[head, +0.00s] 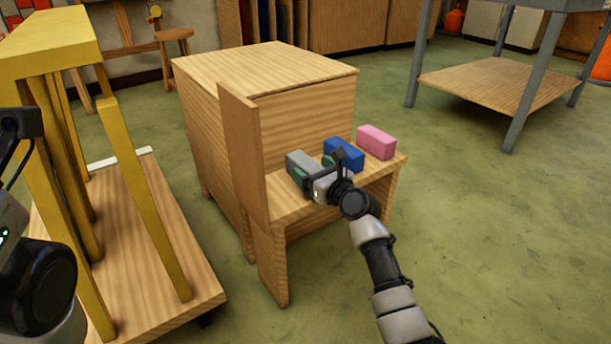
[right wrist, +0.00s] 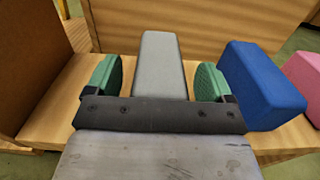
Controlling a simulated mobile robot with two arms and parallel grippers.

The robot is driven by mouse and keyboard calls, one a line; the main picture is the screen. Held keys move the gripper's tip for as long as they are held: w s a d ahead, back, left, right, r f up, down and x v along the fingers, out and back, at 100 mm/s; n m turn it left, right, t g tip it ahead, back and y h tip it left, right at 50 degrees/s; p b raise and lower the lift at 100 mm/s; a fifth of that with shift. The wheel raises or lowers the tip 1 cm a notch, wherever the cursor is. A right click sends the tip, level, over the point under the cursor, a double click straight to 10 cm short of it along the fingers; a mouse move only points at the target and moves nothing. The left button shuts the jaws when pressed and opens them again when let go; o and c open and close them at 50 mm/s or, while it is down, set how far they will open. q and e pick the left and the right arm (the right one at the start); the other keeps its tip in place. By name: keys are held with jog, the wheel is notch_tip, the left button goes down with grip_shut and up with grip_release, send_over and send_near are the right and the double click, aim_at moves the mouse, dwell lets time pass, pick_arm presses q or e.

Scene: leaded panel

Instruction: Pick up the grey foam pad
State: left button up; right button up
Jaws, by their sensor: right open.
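The grey foam pad (head: 300,161) is a long block lying on the low wooden shelf (head: 386,171) at the front of the wooden cabinet. My right gripper (head: 312,167) is over it and hides part of it. In the right wrist view, the grey pad (right wrist: 160,62) lies between the two green fingertips of the open right gripper (right wrist: 157,80), with a gap on each side. I cannot tell how far down the fingers reach. Of my left arm only a part shows at the left edge of the head view; its gripper is not visible.
A blue block (head: 345,155) lies right of the grey pad, close to my right finger, and a pink block (head: 376,141) lies farther right. An upright wooden panel (head: 241,145) stands left of the shelf. A yellow rack (head: 150,205) on a wooden base is at left.

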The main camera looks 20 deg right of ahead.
jog(key=c, duration=1)
jog(key=shift+r, duration=0.1)
